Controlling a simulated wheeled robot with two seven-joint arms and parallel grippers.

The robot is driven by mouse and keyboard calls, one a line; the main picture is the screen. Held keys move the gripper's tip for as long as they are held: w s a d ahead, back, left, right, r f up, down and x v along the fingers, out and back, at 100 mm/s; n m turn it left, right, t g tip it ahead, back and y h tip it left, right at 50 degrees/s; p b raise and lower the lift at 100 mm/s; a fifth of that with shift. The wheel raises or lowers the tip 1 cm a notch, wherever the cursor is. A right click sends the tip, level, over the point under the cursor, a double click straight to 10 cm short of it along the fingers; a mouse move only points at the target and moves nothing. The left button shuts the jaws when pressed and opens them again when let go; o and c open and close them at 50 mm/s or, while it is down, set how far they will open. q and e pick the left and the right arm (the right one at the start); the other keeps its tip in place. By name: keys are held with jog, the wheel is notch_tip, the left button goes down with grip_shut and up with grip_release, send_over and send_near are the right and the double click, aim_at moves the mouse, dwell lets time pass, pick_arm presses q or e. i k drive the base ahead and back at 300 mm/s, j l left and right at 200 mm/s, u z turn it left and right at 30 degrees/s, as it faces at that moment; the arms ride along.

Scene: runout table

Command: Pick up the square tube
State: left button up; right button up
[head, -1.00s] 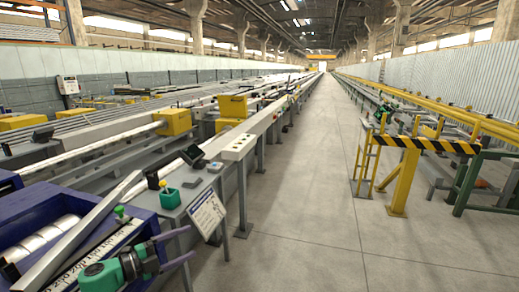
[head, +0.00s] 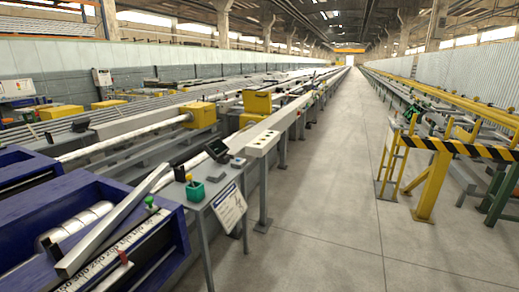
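The square tube (head: 112,223) is a plain light grey bar at the lower left of the head view. It lies slanting across the blue-framed runout table (head: 165,240), its near end low and its far end towards the upper right. It rests beside a white ruler scale (head: 118,246) and over or beside shiny rollers (head: 80,224); the exact contact cannot be told. Neither of my grippers is in view.
A green-knobbed clamp (head: 150,203) and a red knob (head: 123,258) stand close to the tube on the scale. Concrete floor (head: 320,230) beyond is clear.

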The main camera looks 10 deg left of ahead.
aim_at(70, 264)
jog(key=u, duration=1.2)
